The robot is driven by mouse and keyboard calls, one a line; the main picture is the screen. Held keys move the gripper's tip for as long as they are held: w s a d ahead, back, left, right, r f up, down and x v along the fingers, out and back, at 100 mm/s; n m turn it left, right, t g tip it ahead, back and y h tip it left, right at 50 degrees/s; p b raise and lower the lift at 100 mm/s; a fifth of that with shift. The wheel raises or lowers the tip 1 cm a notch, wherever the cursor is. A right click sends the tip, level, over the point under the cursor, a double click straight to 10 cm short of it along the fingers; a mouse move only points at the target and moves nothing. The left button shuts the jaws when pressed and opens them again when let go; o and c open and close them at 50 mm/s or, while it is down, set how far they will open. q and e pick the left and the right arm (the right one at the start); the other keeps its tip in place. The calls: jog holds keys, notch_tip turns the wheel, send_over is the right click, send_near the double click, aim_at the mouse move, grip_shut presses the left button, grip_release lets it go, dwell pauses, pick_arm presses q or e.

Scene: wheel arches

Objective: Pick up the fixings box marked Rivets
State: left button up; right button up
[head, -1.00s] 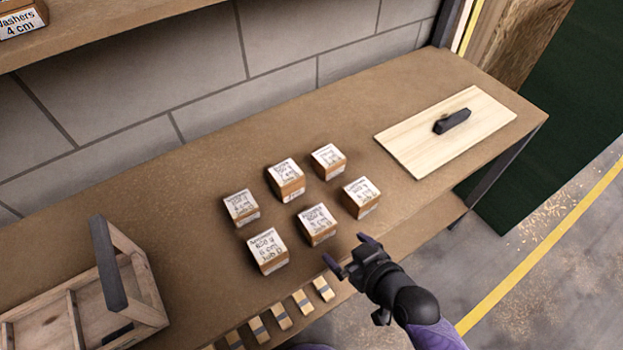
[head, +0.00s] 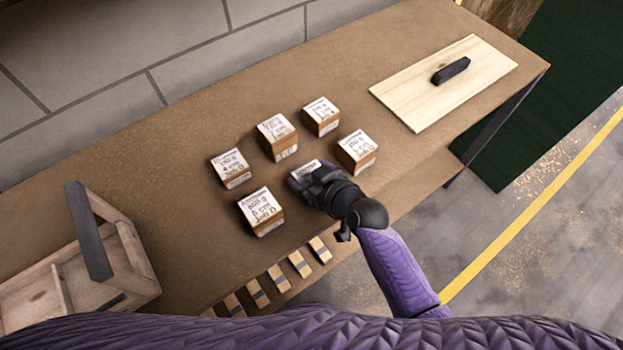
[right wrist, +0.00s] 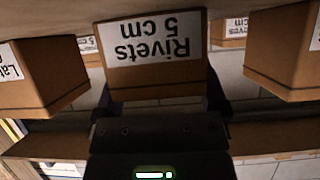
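The fixings box marked Rivets 5 cm (right wrist: 155,75) fills the upper middle of the right wrist view, its label upside down. In the head view the same box (head: 305,169) is the front middle one of a group on the bench, mostly hidden by my right gripper. My right gripper (head: 309,177) is at this box, with its dark fingers on either side of it in the right wrist view (right wrist: 160,95). The fingers look spread around the box; firm contact does not show. The box appears to rest on the bench. My left gripper is not in view.
Other labelled boxes stand close by: front left (head: 261,211), left (head: 231,168), back (head: 277,136), back right (head: 321,116) and right (head: 357,151). A wooden crate (head: 130,262) is at left. A board (head: 415,99) with a dark handle lies at right.

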grip_shut()
